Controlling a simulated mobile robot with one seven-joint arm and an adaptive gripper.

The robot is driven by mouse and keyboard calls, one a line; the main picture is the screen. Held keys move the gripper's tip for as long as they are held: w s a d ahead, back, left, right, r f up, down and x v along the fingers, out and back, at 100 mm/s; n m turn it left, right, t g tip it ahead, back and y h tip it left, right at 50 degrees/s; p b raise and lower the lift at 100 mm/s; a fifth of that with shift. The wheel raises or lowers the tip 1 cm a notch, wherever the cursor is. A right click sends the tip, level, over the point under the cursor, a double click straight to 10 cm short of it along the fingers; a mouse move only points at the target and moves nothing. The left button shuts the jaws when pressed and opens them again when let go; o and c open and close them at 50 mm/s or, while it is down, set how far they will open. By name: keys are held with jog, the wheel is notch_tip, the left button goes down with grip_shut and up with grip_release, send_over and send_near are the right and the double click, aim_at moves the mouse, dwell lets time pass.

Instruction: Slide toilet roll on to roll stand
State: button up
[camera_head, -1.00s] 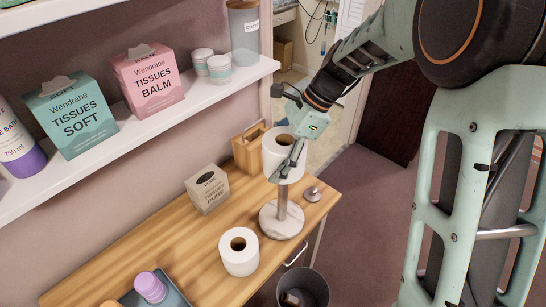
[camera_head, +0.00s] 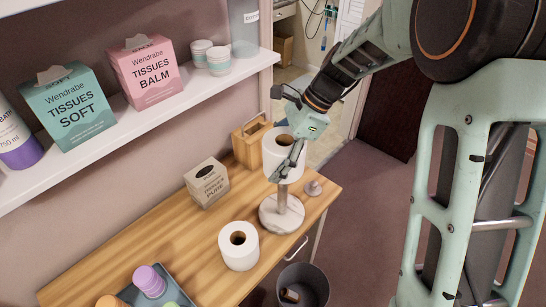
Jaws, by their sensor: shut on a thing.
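My gripper (camera_head: 290,158) is shut on a white toilet roll (camera_head: 273,153), one finger showing on its right side. The held roll is upright, above the roll stand (camera_head: 274,213), which has a round pale marble base and an upright post. The post shows below the roll; its top is hidden, so I cannot tell whether it has entered the roll's core. A second toilet roll (camera_head: 238,250) stands upright on the wooden table (camera_head: 170,245), left of and nearer than the stand.
A small tissue box (camera_head: 207,184) and a wooden holder (camera_head: 246,147) stand behind. A small round metal piece (camera_head: 313,188) lies right of the stand. A bin (camera_head: 313,283) stands below the table's front edge. A shelf (camera_head: 120,130) overhangs the back.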

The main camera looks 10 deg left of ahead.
jog(key=shift+f, duration=0.3)
jog(key=o, duration=1.3)
jog(key=shift+r, duration=0.1)
jog(key=v, duration=1.1)
jog(key=shift+w+d+r, duration=0.1)
jog(key=shift+d+r, duration=0.15)
jog(key=shift+r, duration=0.1)
